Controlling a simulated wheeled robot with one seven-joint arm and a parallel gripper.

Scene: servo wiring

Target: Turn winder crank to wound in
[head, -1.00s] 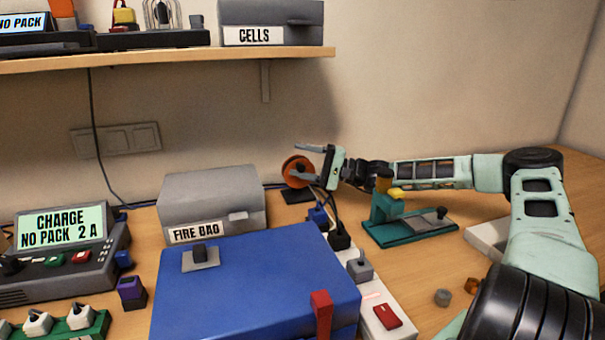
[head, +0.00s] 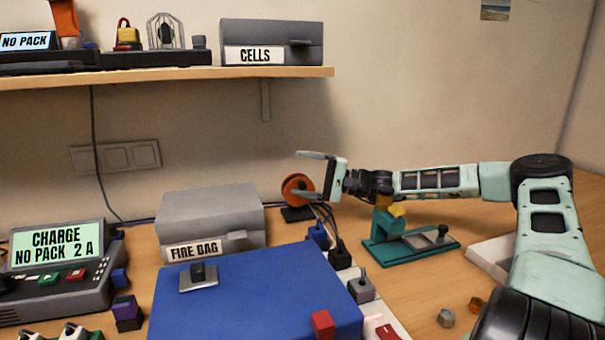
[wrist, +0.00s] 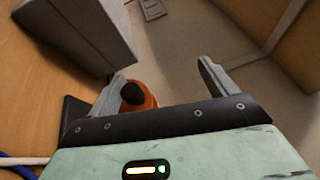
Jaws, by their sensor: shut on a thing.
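The winder, an orange reel (head: 297,188) on a dark stand, is at the back of the bench, right of the grey box. My gripper (head: 316,176) is at its right side, fingers pointing left, one above the other. In the wrist view the fingers (wrist: 163,82) stand well apart. The reel (wrist: 148,94) with the crank's dark knob (wrist: 132,93) is close beside the left finger, inside the gap. The right finger shows nothing against it. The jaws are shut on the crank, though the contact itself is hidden.
The grey FIRE BAG box (head: 210,205) is left of the winder. A large blue case (head: 260,285) fills the front middle. A green fixture (head: 410,245) is below my forearm. Cables run beside the reel. A shelf (head: 170,75) is above left. The wall is behind.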

